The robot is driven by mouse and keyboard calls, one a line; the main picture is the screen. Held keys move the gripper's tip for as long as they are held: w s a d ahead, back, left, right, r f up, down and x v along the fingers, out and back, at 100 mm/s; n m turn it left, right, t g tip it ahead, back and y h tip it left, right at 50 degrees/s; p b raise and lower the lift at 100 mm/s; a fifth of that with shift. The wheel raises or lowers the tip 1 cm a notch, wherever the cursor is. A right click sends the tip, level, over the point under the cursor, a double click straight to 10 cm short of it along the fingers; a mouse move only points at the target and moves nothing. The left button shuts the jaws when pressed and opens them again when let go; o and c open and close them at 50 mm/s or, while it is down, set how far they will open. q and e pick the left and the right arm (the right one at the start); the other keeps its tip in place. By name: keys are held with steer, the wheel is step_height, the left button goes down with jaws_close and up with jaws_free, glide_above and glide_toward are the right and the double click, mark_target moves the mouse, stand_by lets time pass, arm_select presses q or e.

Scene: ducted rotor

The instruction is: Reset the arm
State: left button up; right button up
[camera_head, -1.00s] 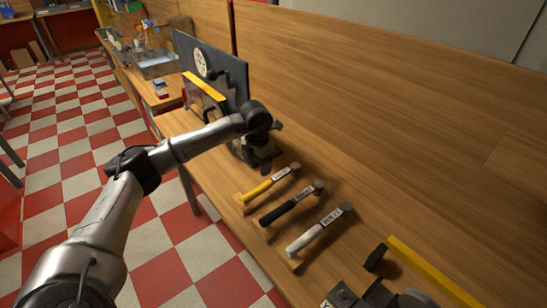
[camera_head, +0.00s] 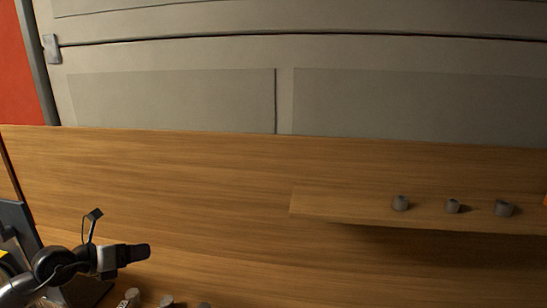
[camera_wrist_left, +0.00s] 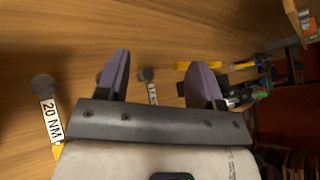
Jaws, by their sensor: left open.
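My left gripper (camera_head: 128,255) is at the lower left of the head view, over the bench by the wooden back panel. In the left wrist view its two purple-grey fingers (camera_wrist_left: 160,85) are spread apart with nothing held between them. A tool with a tag reading "20 NM" (camera_wrist_left: 50,118) lies to the left of the fingers. Another tagged tool (camera_wrist_left: 151,92) shows beyond and between the fingers, partly hidden. In the head view only the tops of several tools (camera_head: 132,297) show at the bottom edge. My right gripper is not in view.
A dark upright panel (camera_head: 18,225) stands close to my left arm. A yellow-handled tool (camera_wrist_left: 245,62) lies among others at right in the wrist view.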

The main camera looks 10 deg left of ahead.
arm_select(q)
step_height(320, 180, up, 19)
steer(key=s+d+n+t+y, duration=0.25)
steer(key=n+t+y, duration=0.25)
steer(key=n+t, duration=0.8)
steer(key=s+d+f+n+g+y+p, duration=0.1)
steer(key=s+d+f+n+g+y, duration=0.1)
steer(key=s+d+f+n+g, duration=0.5)
steer(key=s+d+f+n+g+y, duration=0.15)
steer(key=f+n, duration=0.35)
steer(key=f, duration=0.7)
steer(key=s+d+f+n+g+y+p, duration=0.1)
steer(key=s+d+f+n+g, duration=0.25)
steer(key=f+n+g, duration=0.4)
steer(key=s+d+f+n+g+h+p, duration=0.1)
steer(key=s+d+f+g+h, duration=0.3)
steer(key=s+f, duration=0.75)
steer(key=s+d+f+g+y+p, duration=0.15)
steer(key=s+d+f, duration=0.35)
steer(key=s+f, duration=0.65)
step_height(320, 180, up, 40)
steer(key=s+h+p, duration=0.1)
steer(key=p, duration=3.6)
